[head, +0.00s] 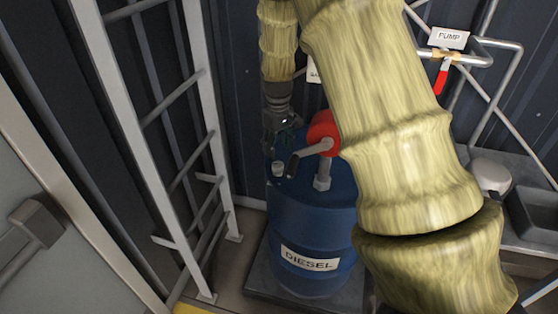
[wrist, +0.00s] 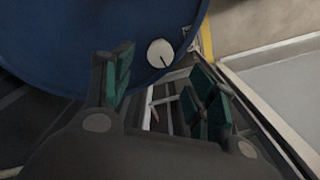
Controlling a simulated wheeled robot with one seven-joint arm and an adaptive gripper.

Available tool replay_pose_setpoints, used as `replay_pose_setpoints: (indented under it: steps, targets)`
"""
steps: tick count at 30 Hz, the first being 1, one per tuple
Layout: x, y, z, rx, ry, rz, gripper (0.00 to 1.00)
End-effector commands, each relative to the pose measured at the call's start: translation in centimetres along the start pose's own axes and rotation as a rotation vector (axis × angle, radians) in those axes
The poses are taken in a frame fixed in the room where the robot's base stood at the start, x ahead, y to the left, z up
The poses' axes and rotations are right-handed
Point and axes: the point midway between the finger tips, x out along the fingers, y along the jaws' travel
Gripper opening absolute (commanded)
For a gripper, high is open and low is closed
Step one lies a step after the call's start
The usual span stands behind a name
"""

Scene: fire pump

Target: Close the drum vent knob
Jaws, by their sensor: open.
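The drum vent knob (head: 278,169) is a small whitish knob on the top of the blue diesel drum (head: 290,225), near its left rim. In the wrist view the knob (wrist: 159,52) looks round and pale, with a short dark mark. My gripper (head: 284,138) is above and behind the knob in the head view, pointing down, and its fingers are hard to make out there. In the wrist view my gripper (wrist: 165,88) has its green-padded fingers spread, with nothing between them. The knob appears ahead of the fingers, nearer the left one, apart from both.
A red hand pump (head: 322,132) with a crank stands on the drum, right beside my gripper. A metal ladder (head: 208,110) rises to the left. A pipe with a red-handled valve (head: 441,76) and a PUMP sign (head: 449,37) are at upper right.

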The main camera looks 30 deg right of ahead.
Motion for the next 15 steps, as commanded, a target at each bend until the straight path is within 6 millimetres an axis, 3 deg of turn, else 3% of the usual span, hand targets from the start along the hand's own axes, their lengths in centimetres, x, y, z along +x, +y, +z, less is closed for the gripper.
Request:
replay_pose_setpoints:
  steps: [15]
  targets:
    - [6.4,-0.1,0.0,0.001,-0.001,-0.001,0.58]
